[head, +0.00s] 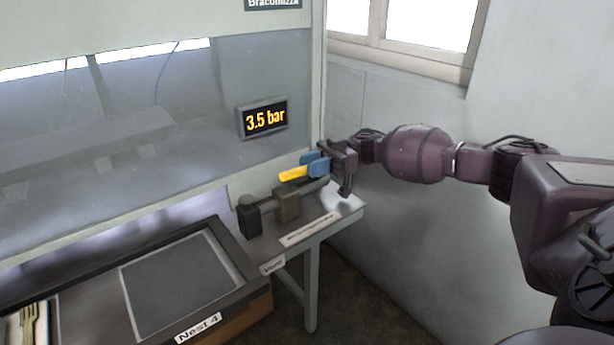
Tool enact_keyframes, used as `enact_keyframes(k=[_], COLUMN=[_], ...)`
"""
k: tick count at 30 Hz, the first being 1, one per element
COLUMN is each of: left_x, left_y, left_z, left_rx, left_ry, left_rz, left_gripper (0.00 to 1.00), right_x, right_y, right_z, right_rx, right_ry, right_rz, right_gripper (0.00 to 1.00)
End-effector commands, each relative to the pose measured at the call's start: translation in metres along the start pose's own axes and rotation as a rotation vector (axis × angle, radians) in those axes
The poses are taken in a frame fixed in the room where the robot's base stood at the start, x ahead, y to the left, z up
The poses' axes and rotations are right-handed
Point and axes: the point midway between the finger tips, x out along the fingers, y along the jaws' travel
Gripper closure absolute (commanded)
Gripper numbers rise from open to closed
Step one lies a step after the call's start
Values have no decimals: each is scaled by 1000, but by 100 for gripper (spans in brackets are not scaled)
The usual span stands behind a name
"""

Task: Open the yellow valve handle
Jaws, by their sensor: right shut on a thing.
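The yellow valve handle (293,174) is at the valve on the small side table, in the middle of the head view. It points left out of my right gripper (325,165). The gripper's blue fingertips are shut on the right part of the handle and hide it. Below the handle is the valve body (287,203) on a dark horizontal pipe. My right arm comes in from the right. My left gripper is not in view.
The side table (345,212) carries a label strip. A dark tray (180,280) labelled Nest 4 stands at the lower left. The wall is close behind my right arm.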

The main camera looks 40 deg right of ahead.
Motion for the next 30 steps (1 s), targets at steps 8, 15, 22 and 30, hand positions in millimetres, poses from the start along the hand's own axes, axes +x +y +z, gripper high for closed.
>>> enact_keyframes(k=[8, 15, 22, 30], left_x=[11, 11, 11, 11], left_y=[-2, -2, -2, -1], left_z=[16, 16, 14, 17], left_rx=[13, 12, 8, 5], left_ry=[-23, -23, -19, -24], left_rz=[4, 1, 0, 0], left_gripper=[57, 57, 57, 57], right_x=[1, 1, 1, 1], right_y=[8, 9, 9, 9], right_z=[6, 2, 0, 0], right_rx=[6, 3, 0, 0], right_ry=[0, 1, 1, 2], right_rz=[-101, -130, -132, -132], right_gripper=[100, 100, 100, 54])
